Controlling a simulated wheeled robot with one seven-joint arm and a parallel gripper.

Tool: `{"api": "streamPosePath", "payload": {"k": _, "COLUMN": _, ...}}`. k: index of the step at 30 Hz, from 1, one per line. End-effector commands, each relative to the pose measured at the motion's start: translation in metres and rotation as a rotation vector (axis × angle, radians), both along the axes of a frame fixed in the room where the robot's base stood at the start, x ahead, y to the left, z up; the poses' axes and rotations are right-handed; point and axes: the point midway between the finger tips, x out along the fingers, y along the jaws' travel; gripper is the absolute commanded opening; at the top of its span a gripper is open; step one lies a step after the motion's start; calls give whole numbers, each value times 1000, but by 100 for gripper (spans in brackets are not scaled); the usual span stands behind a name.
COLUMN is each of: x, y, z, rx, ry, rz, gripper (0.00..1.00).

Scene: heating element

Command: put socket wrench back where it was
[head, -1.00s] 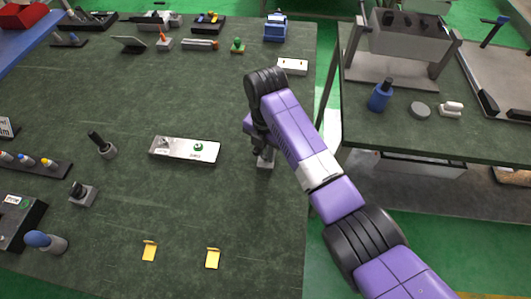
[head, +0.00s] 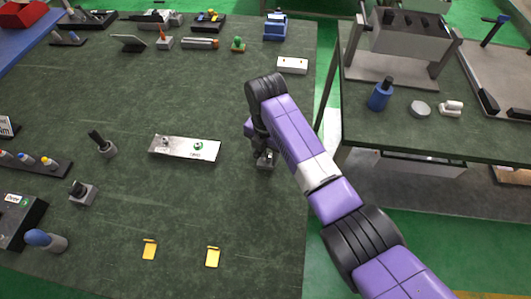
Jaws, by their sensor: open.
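My gripper (head: 264,157) is at the right part of the green table, low over a small grey block (head: 266,167). It is open, and its fingers are dark and small in this view. The arm and wrist hide much of the space there. I cannot make out a socket wrench for certain; any at the fingers is hidden or too small to tell. A black-handled tool (head: 96,138) leans in a grey holder on the left side of the table.
Two yellow brackets (head: 212,257) lie near the front. A white block (head: 292,65) is behind my gripper. A second table (head: 430,140) stands to the right.

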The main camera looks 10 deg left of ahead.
Motion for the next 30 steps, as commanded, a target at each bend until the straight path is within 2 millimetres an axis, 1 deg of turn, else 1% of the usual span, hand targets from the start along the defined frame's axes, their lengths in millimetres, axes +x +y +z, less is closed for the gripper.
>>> {"api": "streamPosePath", "payload": {"k": 5, "x": 1, "y": 0, "z": 12, "rx": 2, "ry": -3, "rz": 0, "gripper": 49}}
{"api": "streamPosePath", "payload": {"k": 8, "x": 1, "y": 0, "z": 28, "rx": 2, "ry": -4, "rz": 1, "gripper": 49}}
{"api": "streamPosePath", "payload": {"k": 15, "x": 2, "y": 0, "z": 78, "rx": 2, "ry": -4, "rz": 1, "gripper": 49}}
{"api": "streamPosePath", "payload": {"k": 21, "x": 2, "y": 0, "z": 112, "rx": 0, "ry": -2, "rz": 0, "gripper": 49}}
{"api": "streamPosePath", "payload": {"k": 25, "x": 2, "y": -1, "z": 121, "rx": 0, "ry": -1, "rz": 0, "gripper": 49}}
{"api": "streamPosePath", "payload": {"k": 30, "x": 1, "y": 0, "z": 123, "rx": 0, "ry": 1, "rz": 0, "gripper": 49}}
